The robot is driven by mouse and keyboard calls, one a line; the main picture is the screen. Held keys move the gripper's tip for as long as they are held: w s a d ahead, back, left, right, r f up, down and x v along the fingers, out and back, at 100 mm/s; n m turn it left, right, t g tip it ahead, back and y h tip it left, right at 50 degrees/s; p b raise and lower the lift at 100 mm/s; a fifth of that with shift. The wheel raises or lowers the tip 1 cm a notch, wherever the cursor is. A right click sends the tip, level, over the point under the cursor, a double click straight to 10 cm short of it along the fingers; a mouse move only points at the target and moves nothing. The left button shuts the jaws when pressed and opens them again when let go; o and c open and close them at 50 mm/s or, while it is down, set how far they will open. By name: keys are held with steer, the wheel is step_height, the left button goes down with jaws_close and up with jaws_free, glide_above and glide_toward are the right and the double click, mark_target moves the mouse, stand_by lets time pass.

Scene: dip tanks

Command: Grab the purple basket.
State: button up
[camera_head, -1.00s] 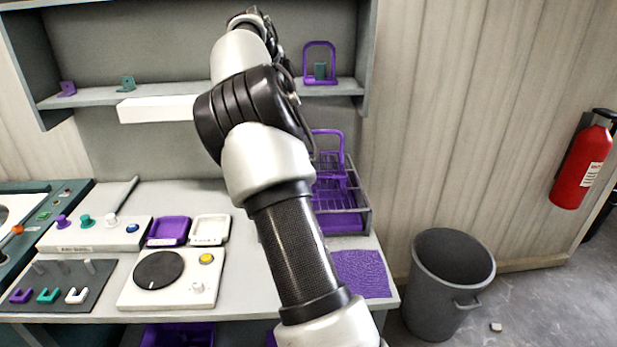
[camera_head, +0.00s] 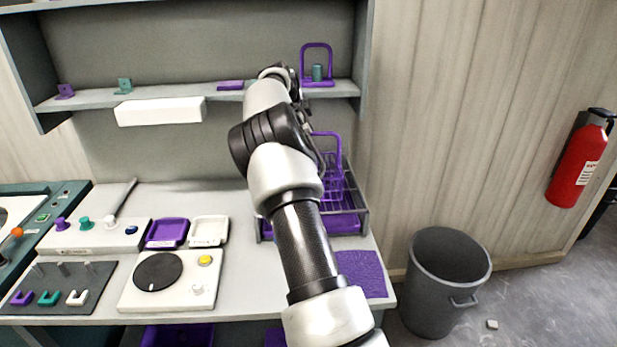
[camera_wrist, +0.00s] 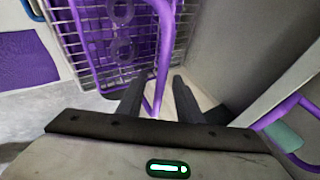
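The purple basket (camera_head: 333,180) stands upright in a grey wire rack (camera_head: 362,215) at the right end of the bench, its tall loop handle rising above it. My arm partly hides it. In the wrist view the basket's handle bar (camera_wrist: 162,75) runs down the middle, with the basket behind it. My gripper (camera_wrist: 158,85) is open, its two black fingers apart on either side of the bar in the picture. I cannot tell whether the bar lies fully between the fingertips. In the head view the gripper is mostly hidden by my arm.
A purple frame (camera_head: 303,62) with a teal cylinder (camera_head: 317,72) stands on the shelf above; it shows close at the wrist view's right edge (camera_wrist: 300,108). Purple and white trays (camera_head: 209,231) lie left of the rack, a purple mat (camera_head: 360,273) in front.

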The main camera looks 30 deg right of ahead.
steer(key=shift+w+d+f, duration=0.1)
steer(key=shift+d+f, duration=0.05)
jaws_close()
stand_by(1.1)
steer(key=shift+r, duration=0.2)
